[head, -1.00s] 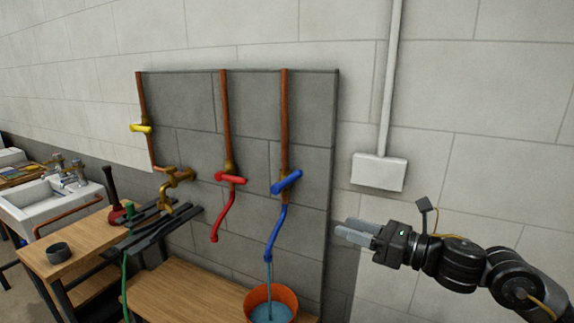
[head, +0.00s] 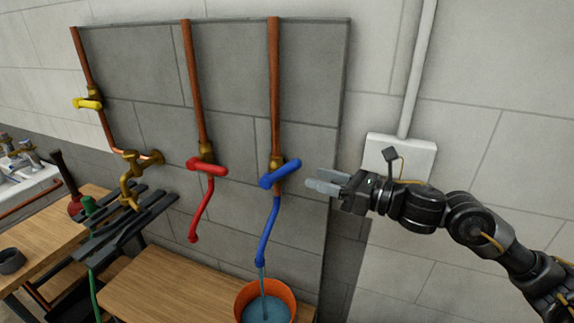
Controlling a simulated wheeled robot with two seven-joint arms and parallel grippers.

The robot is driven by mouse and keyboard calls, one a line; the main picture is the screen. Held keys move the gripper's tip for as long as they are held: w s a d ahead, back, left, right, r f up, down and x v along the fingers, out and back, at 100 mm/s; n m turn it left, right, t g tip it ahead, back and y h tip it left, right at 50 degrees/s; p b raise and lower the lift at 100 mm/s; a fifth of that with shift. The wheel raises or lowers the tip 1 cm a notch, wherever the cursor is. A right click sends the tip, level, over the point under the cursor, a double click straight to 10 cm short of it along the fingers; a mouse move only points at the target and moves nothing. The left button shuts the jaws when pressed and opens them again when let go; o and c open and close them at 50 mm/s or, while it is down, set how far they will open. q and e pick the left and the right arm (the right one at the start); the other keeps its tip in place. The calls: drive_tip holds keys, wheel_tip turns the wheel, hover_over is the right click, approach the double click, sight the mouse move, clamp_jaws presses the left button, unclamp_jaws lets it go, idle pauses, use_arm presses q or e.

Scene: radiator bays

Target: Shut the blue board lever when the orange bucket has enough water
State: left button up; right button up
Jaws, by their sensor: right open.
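The blue lever (head: 281,173) sits on the right-hand copper pipe of the grey board (head: 230,65), tilted up to the right. A blue spout (head: 268,232) hangs below it and a stream of water runs from it. The orange bucket (head: 241,301) stands under the spout on a wooden bench, with blue water (head: 268,310) inside. My right gripper (head: 316,186) is open and empty, just right of the blue lever, its fingertips pointing left and apparently apart from it. My left gripper is not in view.
A red lever (head: 208,166) with a red spout is left of the blue one. A yellow lever (head: 88,104) and a brass tap (head: 130,180) are further left. A white wall box (head: 401,156) is behind my right arm. A sink and wooden table are at the far left.

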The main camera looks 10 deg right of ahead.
sight(287, 169)
drive_tip(key=p+x, duration=0.1)
drive_tip(key=x, duration=0.2)
drive_tip(key=p+x, duration=0.2)
drive_tip(key=x, duration=0.2)
drive_tip(key=shift+w+a+r, duration=0.1)
drive_tip(key=shift+a+r, duration=0.1)
drive_tip(key=shift+a, duration=0.05)
drive_tip(key=shift+w+a, duration=0.25)
drive_tip(key=shift+a, duration=0.05)
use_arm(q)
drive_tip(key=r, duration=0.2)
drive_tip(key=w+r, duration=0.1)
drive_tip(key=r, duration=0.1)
use_arm(e)
drive_tip(key=shift+w+a+f, duration=0.15)
drive_tip(key=shift+a, duration=0.1)
drive_tip(key=shift+c, duration=0.2)
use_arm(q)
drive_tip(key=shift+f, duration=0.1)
use_arm(e)
clamp_jaws()
